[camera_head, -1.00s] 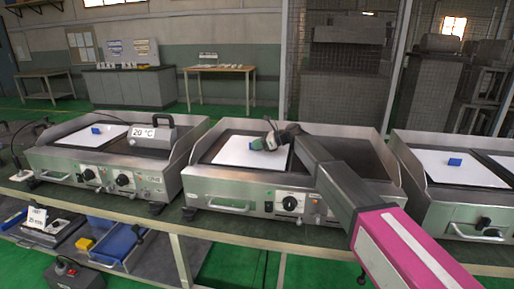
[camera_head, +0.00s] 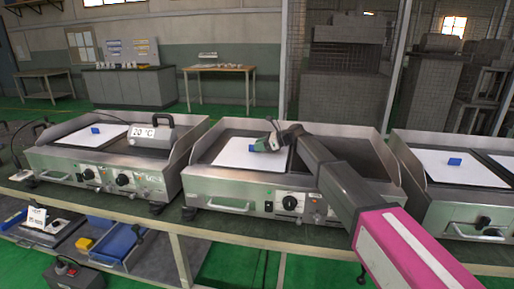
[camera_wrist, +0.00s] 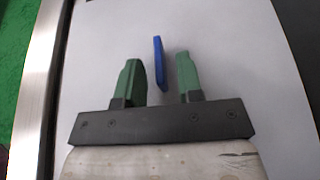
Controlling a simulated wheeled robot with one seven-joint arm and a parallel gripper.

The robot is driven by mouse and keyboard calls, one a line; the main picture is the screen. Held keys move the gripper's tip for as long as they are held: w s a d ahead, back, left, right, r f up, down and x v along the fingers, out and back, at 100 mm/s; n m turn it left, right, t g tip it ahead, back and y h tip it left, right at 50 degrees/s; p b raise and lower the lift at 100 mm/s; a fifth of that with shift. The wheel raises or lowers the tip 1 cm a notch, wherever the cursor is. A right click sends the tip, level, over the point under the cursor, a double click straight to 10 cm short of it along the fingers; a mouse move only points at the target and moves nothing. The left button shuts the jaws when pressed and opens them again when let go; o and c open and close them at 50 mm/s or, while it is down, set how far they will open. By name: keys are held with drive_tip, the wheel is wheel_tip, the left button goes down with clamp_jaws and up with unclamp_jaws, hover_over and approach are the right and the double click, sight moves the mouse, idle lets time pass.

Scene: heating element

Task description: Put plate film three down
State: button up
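A white plate film (camera_head: 240,154) with a blue handle lies on the left part of the middle griddle. In the wrist view the film (camera_wrist: 230,60) fills most of the picture, and its upright blue handle (camera_wrist: 160,62) stands between my green fingertips. My gripper (camera_wrist: 160,80) is open, with a gap visible on both sides of the handle. Other white films with blue handles lie on the left griddle (camera_head: 104,137) and the right griddle (camera_head: 446,168).
A grey box with a 20 °C display (camera_head: 152,133) stands on the left griddle. The middle griddle's raised steel side walls (camera_head: 210,140) border the film area. A shelf below holds a blue tray (camera_head: 118,243) and other items.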

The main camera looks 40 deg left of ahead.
wheel_tip(320, 180, up, 4)
hover_over(281, 154)
drive_tip(key=shift+s+d, duration=0.1)
drive_tip(key=shift+d, duration=0.05)
idle(0.5)
